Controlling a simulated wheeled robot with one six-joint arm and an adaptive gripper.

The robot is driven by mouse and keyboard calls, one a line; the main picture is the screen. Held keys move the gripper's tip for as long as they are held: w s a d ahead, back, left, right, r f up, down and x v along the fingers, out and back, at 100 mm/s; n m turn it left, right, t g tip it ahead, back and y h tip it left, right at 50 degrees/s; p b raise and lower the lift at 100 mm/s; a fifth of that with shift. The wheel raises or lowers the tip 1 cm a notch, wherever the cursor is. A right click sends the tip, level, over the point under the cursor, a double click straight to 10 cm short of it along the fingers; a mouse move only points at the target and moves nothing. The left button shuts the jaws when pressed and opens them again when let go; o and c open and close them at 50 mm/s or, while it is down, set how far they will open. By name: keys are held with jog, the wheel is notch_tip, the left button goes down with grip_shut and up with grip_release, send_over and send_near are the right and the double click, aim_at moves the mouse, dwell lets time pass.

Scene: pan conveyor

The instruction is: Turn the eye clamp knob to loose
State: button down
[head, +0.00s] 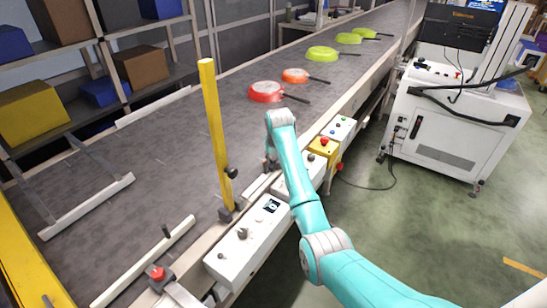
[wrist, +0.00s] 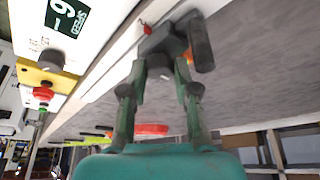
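The eye clamp (wrist: 160,38) is a dark block on the conveyor's edge in the wrist view, with a black cylinder (wrist: 201,45) beside it and a small red part on its other side. A rounded grey knob (wrist: 158,66) sticks out from the clamp. My gripper (wrist: 162,78) has its two fingers apart, with the knob between their tips; I cannot tell whether they touch it. In the head view my gripper (head: 270,161) is low at the conveyor's near edge, and my wrist hides most of the clamp.
A yellow post (head: 214,130) with a black knob stands left of my gripper. Control boxes (head: 240,245) line the near edge, including a yellow one (head: 323,149) with a red button. A red pan (head: 265,92) and several others lie farther along the belt.

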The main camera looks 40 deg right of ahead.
jog(key=shift+n, duration=0.3)
jog(key=n+y, duration=0.1)
jog(key=n, duration=0.2)
jog(key=shift+d+n+y, duration=0.2)
jog(key=shift+n+y, duration=0.2)
jog(key=n+y, duration=0.1)
jog(key=n, duration=0.1)
jog(key=n+y, duration=0.1)
jog(key=n, duration=0.2)
jog(key=shift+d+n, duration=0.15)
jog(key=shift+n, duration=0.15)
jog(key=n+g+y, duration=0.1)
jog(key=n, duration=0.3)
jog(key=shift+w+d+n, duration=0.1)
jog(key=shift+n, duration=0.2)
jog(key=shift+n+g+y, duration=0.4)
jog(key=shift+n, duration=0.65)
jog(key=shift+n+g+y, duration=0.4)
jog(key=shift+n, duration=0.65)
jog(key=shift+f, duration=0.1)
jog(key=c, duration=0.9)
grip_release()
jog(key=shift+w, duration=0.1)
jog(key=shift+o, duration=0.2)
jog(key=shift+d, duration=0.1)
